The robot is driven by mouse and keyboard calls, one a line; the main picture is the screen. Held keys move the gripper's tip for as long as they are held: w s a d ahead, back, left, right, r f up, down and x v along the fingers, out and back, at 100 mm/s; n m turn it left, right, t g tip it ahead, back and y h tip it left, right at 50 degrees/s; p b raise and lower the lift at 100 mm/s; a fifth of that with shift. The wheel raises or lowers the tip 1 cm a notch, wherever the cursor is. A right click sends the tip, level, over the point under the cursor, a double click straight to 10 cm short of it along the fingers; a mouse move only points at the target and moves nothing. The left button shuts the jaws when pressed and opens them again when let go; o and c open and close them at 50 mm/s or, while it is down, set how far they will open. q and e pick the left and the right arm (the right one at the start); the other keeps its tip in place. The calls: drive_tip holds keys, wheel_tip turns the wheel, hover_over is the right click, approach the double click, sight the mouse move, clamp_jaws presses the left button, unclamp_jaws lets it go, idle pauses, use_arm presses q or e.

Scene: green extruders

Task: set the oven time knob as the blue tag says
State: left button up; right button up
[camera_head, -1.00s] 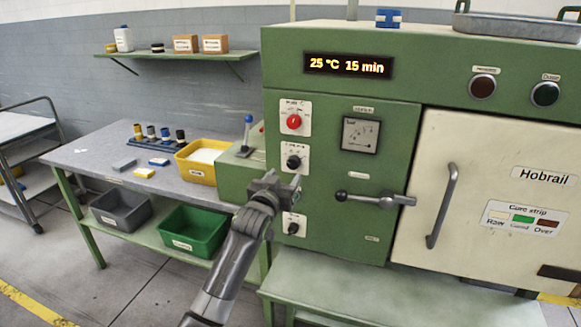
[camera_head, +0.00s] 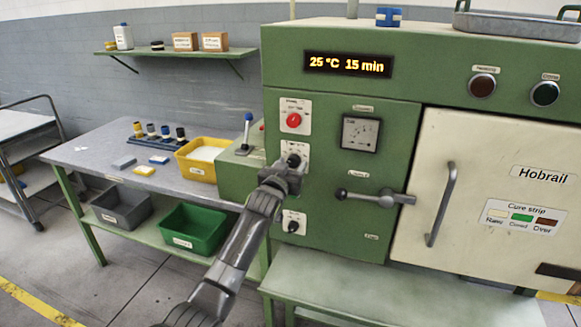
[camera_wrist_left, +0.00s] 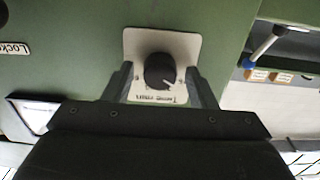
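The oven panel (camera_head: 330,220) is green, and its display (camera_head: 348,65) reads 25 °C 15 min. The black time knob (camera_head: 293,160) is the middle control, partly hidden by my left gripper (camera_head: 283,176). In the left wrist view the time knob (camera_wrist_left: 160,71) has a white pointer mark and sits on a white plate (camera_wrist_left: 185,47) with upside-down text that looks like "Time (min)". My left gripper (camera_wrist_left: 165,88) is open, its fingers on either side of the knob with gaps. I can read no blue tag; a blue block with a white band (camera_head: 388,17) sits on the oven top. My right gripper is not in view.
A red knob (camera_head: 293,120) is above the time knob and another black knob (camera_head: 293,224) below. A lever handle (camera_head: 370,198) sticks out to the right. A blue-tipped lever (camera_head: 247,130) stands to the left, beside a table (camera_head: 90,150) with bins.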

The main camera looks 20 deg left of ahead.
use_arm(q)
drive_tip(key=c, duration=0.8)
drive_tip(key=shift+c, duration=0.2)
drive_tip(key=m+p, duration=0.2)
drive_tip(key=m, duration=0.1)
drive_tip(key=shift+m, duration=0.4)
drive_tip(key=shift+m+p, duration=0.95)
drive_tip(key=shift+m, duration=1.05)
drive_tip(key=shift+f, duration=0.1)
drive_tip(key=o, duration=1)
drive_tip(key=shift+s, duration=0.1)
